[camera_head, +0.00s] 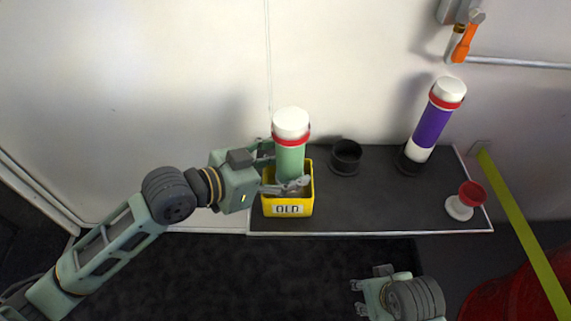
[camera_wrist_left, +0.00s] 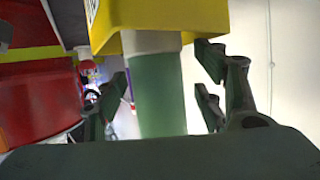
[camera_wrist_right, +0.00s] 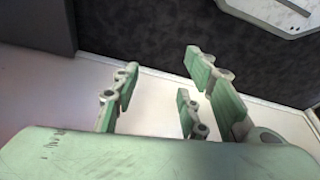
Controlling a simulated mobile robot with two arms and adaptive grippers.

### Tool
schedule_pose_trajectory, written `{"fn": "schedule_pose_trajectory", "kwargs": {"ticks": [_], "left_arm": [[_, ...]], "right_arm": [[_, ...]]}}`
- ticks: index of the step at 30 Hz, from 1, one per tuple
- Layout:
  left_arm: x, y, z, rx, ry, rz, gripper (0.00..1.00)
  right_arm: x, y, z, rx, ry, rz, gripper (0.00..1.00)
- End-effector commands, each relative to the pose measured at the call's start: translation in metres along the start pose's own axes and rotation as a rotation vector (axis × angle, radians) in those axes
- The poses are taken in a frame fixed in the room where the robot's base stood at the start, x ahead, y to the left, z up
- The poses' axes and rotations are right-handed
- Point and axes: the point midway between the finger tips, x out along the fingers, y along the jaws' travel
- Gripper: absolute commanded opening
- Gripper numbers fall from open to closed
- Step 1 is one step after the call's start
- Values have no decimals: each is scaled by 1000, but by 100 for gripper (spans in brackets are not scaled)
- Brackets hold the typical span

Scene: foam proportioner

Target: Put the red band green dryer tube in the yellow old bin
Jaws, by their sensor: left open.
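The green dryer tube (camera_head: 290,157) with a red band (camera_head: 291,139) and white cap stands upright with its lower end inside the yellow bin (camera_head: 293,209), which is labelled OLD. My left gripper (camera_head: 287,168) is open, its fingers on either side of the tube just above the bin. In the left wrist view the green tube (camera_wrist_left: 158,95) shows between the spread fingers, with gaps beside it, and the yellow bin (camera_wrist_left: 160,25) is at the top. My right gripper (camera_head: 358,297) is open and empty, in front of the shelf; its spread fingers also show in the right wrist view (camera_wrist_right: 165,95).
The dark shelf (camera_head: 375,210) also holds an empty black cup (camera_head: 346,157), a purple tube (camera_head: 432,123) with red band in a black holder, and a red-and-white small part (camera_head: 466,200). An orange-handled valve (camera_head: 463,43) and pipe are on the wall. A yellow strip (camera_head: 523,225) runs at right.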

Motion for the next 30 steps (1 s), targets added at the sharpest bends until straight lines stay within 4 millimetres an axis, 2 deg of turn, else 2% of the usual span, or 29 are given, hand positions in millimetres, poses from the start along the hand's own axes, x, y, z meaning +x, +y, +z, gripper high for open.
{"fn": "schedule_pose_trajectory", "kwargs": {"ticks": [8, 11, 15, 24, 30], "left_arm": [[-3, 0, -4, 1, 0, -1, 63], [-15, -1, -3, 1, -2, -2, 63], [-40, -1, -2, 2, -6, -2, 63], [-92, 0, -2, 2, -5, -1, 63], [-112, -1, -2, 1, -3, -1, 63]], "right_arm": [[0, 0, -1, 0, 3, 0, 40], [2, 0, -1, 0, 7, 0, 40], [19, -2, 2, -3, -8, -4, 40], [35, -2, 6, -3, -17, -4, 40], [39, -2, 8, -3, -20, -4, 40]]}}
